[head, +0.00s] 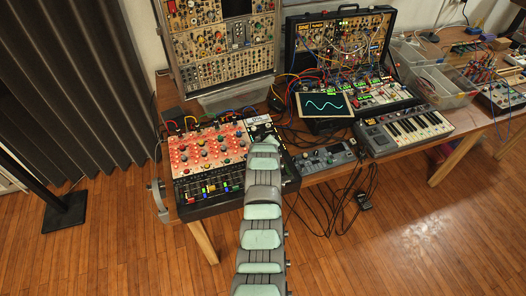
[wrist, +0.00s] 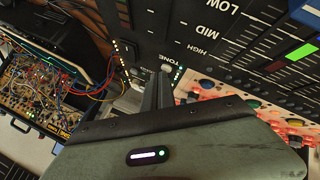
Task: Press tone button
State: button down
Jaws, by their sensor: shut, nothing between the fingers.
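The mixer (head: 190,195) has a red-pink knob panel and a black fader strip, and sits at the table's front left. In the wrist view, the black panel (wrist: 215,45) carries the labels LOW, MID, HIGH and TONE. A small round silver button (wrist: 167,68) shows beside the TONE label, between rows of small lights. My gripper (wrist: 160,88) is shut and empty, with its fingertips right by this button; I cannot tell whether they touch it. In the head view, my gripper (head: 263,138) is over the mixer's right part and my arm hides some of the panel.
A small device (head: 326,158) and a keyboard synth (head: 405,130) stand right of the mixer. A screen with a wave trace (head: 324,104) and modular synth racks (head: 222,48) stand behind. Loose patch cables (wrist: 85,75) lie near my gripper's left.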

dwell(0.6)
jog(key=shift+r, duration=0.45)
jog(key=shift+r, duration=0.1)
notch_tip(320, 180, up, 6)
jog(key=p, duration=0.2)
jog(key=shift+p, duration=0.3)
dwell(0.4)
